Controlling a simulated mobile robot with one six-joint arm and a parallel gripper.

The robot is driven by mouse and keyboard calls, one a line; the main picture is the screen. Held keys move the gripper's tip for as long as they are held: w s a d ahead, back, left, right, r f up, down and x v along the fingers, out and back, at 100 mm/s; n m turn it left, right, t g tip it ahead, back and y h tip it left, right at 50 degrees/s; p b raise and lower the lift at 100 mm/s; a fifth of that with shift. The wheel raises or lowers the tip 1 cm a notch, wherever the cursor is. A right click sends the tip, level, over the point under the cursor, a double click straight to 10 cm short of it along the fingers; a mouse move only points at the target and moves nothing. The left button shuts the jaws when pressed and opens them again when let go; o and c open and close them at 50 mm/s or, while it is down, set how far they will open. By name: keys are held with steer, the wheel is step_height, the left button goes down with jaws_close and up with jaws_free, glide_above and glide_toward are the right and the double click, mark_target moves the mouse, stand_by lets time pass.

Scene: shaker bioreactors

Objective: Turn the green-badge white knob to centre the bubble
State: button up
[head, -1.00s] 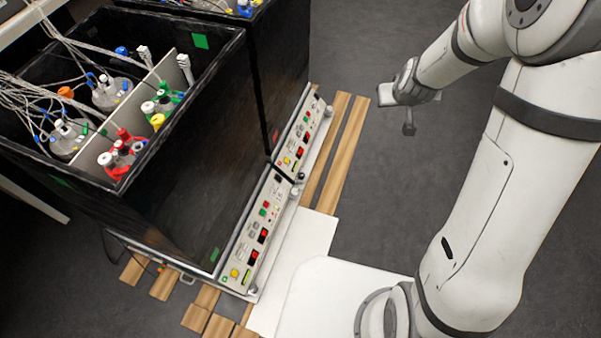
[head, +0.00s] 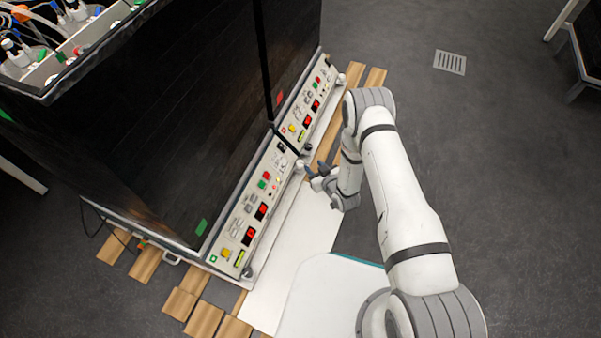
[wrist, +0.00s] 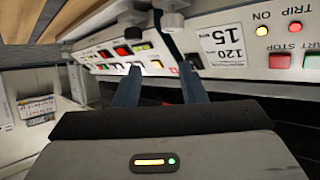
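The near shaker has a green badge (head: 200,228) on its black wall. A small white knob (head: 299,165) sits at the right end of its control panel (head: 228,232). My gripper (head: 318,182) is just right of this knob and apart from it. In the wrist view my gripper (wrist: 160,70) has its two fingers spread, with nothing between them. A white rounded part (wrist: 172,19) shows beyond the fingertips; I cannot tell for sure that it is the knob. A yellow-green strip (head: 239,259) shows at the panel's near end; no bubble can be made out.
The far shaker has a red badge (head: 280,97) and its own panel (head: 311,102). A dark knob (head: 247,271) sits at the near panel's lower end. Wooden slats (head: 204,320) lie under the shakers. Grey floor (head: 480,180) is free to the right.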

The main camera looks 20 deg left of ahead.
mark_target(302, 166)
steer(key=shift+y, duration=0.3)
steer(key=w+a+f+b, duration=0.1)
steer(key=a+f, duration=0.1)
steer(key=w+a+f+b, duration=0.1)
steer(key=f+b, duration=0.1)
steer(key=a+f+b, duration=0.1)
steer(key=a+f, duration=0.1)
steer(key=shift+w+a+f, duration=0.1)
steer(key=shift+w+a, duration=0.2)
steer(key=shift+w, duration=0.1)
